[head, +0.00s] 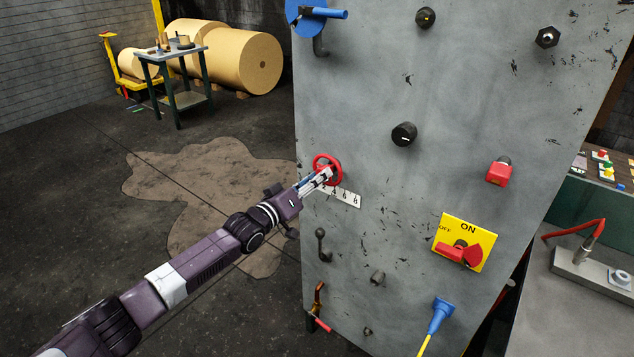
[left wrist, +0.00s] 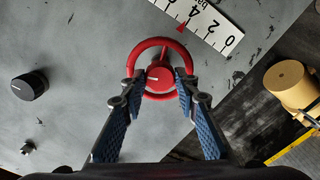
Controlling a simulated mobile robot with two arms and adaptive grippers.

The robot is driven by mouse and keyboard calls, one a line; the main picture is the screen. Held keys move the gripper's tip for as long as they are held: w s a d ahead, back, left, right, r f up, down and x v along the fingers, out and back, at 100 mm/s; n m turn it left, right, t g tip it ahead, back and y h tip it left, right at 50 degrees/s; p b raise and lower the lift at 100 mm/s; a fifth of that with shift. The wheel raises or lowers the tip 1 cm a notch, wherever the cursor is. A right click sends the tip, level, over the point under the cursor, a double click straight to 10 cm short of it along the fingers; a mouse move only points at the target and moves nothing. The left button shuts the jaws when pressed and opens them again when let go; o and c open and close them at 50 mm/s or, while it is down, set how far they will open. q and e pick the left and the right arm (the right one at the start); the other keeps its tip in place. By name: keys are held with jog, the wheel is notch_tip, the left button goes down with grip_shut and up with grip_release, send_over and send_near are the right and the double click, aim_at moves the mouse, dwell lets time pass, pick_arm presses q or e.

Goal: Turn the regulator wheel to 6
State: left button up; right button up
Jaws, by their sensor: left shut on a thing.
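The red regulator wheel (head: 327,169) is mounted on the grey panel. My left gripper (head: 325,176) reaches it from the lower left and is shut on it. In the left wrist view the wheel (left wrist: 152,96) shows a round red hub with a white mark, and the blue-padded fingers (left wrist: 158,88) lie at both sides of its rim. A white scale strip (head: 346,196) sits beside the wheel; in the left wrist view the scale (left wrist: 208,22) reads 0, 2, 4, and a small red pointer (left wrist: 181,27) stands near the 4. My right gripper is out of view.
The panel (head: 375,80) also carries a black knob (head: 404,134), a red switch (head: 499,171), a yellow ON/OFF switch plate (head: 483,237) and a blue plug (head: 440,315). A small table (head: 170,52) and paper rolls (head: 245,62) stand behind left. The floor left of the panel is open.

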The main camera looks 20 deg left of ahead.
pick_arm(q)
jog(key=shift+f+n+p, duration=0.15)
jog(key=shift+n+p, duration=3.35)
jog(key=shift+n, duration=12.4)
jog(key=o, duration=1.1)
jog(key=shift+o, duration=0.2)
